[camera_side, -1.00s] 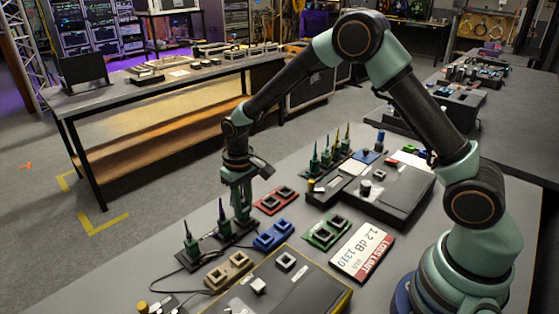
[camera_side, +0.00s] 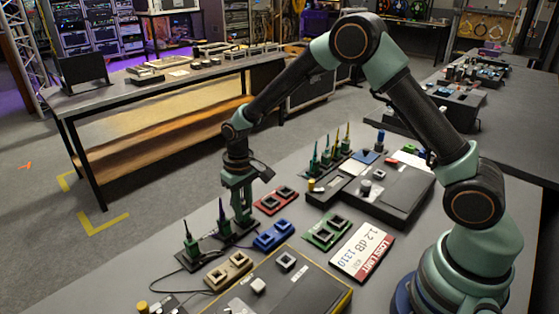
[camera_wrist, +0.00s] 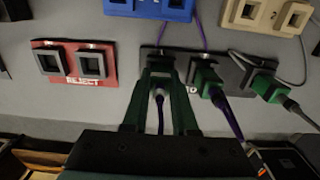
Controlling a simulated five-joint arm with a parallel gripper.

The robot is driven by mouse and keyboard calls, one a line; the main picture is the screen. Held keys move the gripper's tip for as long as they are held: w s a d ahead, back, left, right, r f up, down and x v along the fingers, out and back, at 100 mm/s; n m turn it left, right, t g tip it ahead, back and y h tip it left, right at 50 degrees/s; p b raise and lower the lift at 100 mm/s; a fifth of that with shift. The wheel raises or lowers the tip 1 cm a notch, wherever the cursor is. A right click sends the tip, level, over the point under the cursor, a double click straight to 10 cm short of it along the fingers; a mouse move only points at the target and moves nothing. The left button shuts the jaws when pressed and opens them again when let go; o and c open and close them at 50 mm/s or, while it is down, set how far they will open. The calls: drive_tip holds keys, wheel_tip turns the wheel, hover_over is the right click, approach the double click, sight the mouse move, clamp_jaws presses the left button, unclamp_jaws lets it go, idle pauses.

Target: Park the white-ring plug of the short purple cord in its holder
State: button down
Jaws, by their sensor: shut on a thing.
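My gripper (camera_wrist: 160,72) is shut on a plug (camera_wrist: 159,93) with a pale ring, seen between the fingers in the wrist view. A thin purple cord (camera_wrist: 163,32) runs from that spot toward the blue block. The plug's tip is hidden by the fingers, so I cannot tell how deep it sits. The black holder plate (camera_wrist: 185,57) lies directly beneath. In the side view my gripper (camera_side: 242,218) points down over the back end of the dark holder row (camera_side: 222,243). The held plug is mostly hidden there.
Beside my gripper stands a green plug (camera_wrist: 209,80) with a purple tail, then another green plug (camera_wrist: 266,86) with a grey cord. A red double-socket block (camera_wrist: 75,64), a blue block (camera_side: 275,235) and a beige block (camera_side: 228,271) sit close by.

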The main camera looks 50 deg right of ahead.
drive_tip(key=c, duration=0.6)
unclamp_jaws()
drive_tip(key=shift+r, duration=0.1)
drive_tip(key=shift+r, duration=2.35)
drive_tip(key=shift+r, duration=2.05)
drive_tip(key=shift+r, duration=0.1)
